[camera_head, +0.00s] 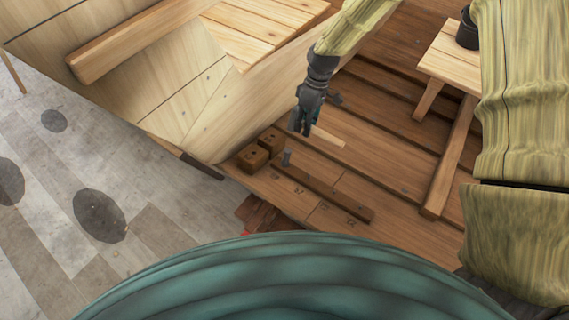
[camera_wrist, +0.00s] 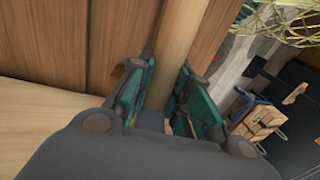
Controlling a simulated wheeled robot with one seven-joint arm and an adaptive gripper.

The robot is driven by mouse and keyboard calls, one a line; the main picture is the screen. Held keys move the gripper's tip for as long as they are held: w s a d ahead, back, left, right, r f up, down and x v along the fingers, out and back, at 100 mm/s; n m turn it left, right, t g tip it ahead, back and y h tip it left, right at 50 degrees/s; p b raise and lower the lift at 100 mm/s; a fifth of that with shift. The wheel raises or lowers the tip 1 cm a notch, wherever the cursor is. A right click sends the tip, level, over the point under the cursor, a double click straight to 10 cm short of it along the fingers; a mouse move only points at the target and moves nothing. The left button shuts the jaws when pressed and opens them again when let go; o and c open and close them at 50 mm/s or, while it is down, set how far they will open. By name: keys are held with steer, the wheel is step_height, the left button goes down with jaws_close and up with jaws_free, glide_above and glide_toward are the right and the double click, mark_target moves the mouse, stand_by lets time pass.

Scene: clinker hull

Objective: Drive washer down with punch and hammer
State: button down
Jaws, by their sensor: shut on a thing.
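My gripper (camera_head: 305,121) hangs over the dark plank floor of the hull in the head view. In the wrist view its teal-padded fingers (camera_wrist: 165,84) are closed around a pale wooden handle (camera_wrist: 181,38). The handle also shows in the head view (camera_head: 328,137), sticking out to the lower right of the fingers. I cannot make out a hammer head on it. I cannot make out the washer.
Two brown wooden blocks with holes (camera_head: 252,157) sit left of the cylinder. A long dark strip (camera_head: 335,197) lies to its lower right. The pale hull planking (camera_head: 200,105) rises at left. A pale bench (camera_head: 452,57) with a dark bucket (camera_head: 467,30) stands upper right.

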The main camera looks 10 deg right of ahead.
steer(key=v, duration=0.3)
steer(key=shift+s, duration=0.35)
steer(key=shift+s+a, duration=0.1)
steer(key=shift+s, duration=0.2)
steer(key=shift+w+f, duration=0.3)
steer(key=shift+w, duration=0.2)
steer(key=shift+s+r, duration=0.2)
steer(key=shift+r, duration=0.25)
steer(key=shift+r+p, duration=0.35)
steer(key=shift+p, duration=0.05)
steer(key=p+v, duration=0.2)
steer(key=v, duration=0.1)
steer(key=shift+w+r, duration=0.25)
steer(key=shift+r, duration=0.1)
